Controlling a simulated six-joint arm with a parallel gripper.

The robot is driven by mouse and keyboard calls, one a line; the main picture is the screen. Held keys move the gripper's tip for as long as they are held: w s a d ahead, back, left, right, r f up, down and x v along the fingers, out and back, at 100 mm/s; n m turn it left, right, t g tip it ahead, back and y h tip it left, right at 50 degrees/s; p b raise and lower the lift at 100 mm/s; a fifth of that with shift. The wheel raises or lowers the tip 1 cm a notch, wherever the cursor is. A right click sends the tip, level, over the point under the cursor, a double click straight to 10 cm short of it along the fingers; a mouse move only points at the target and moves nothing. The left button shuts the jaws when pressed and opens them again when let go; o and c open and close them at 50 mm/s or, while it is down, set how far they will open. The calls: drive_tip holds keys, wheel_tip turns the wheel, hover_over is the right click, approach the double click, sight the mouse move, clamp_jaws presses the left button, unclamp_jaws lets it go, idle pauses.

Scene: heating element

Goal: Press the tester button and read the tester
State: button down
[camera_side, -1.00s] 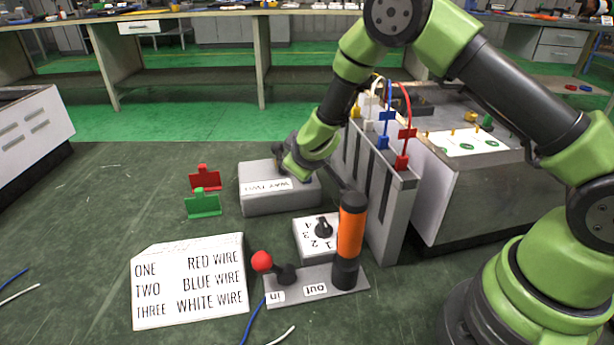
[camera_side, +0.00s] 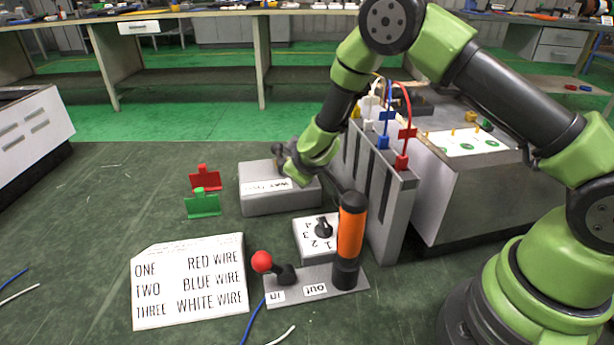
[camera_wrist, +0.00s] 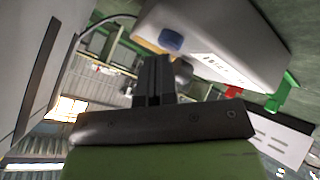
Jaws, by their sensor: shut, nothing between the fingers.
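The tester appears to be the grey box (camera_side: 262,202) with a white label on the floor left of the slotted panel. In the wrist view the same box (camera_wrist: 265,62) fills the upper right, with a blue button (camera_wrist: 171,40) on it. I cannot read any value on its label. My gripper (camera_wrist: 154,62) is shut and empty. Its fingertips are beside the blue button in the wrist view. I cannot tell whether they touch it. In the side view my green wrist is at the box's right end and hides part of it; the button does not show there.
A grey slotted panel (camera_side: 400,215) with red, blue and white wires stands close on the right. In front are a dial box (camera_side: 312,247), an orange cylinder (camera_side: 350,238) and a red-knobbed lever (camera_side: 262,262). Red (camera_side: 207,182) and green (camera_side: 202,205) stands and a wire-order card (camera_side: 190,280) are left.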

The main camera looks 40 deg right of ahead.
drive_tip(key=shift+f, duration=0.2)
idle(0.5)
drive_tip(key=shift+r, duration=0.85)
drive_tip(key=shift+r, duration=0.1)
drive_tip(key=shift+r, duration=2.45)
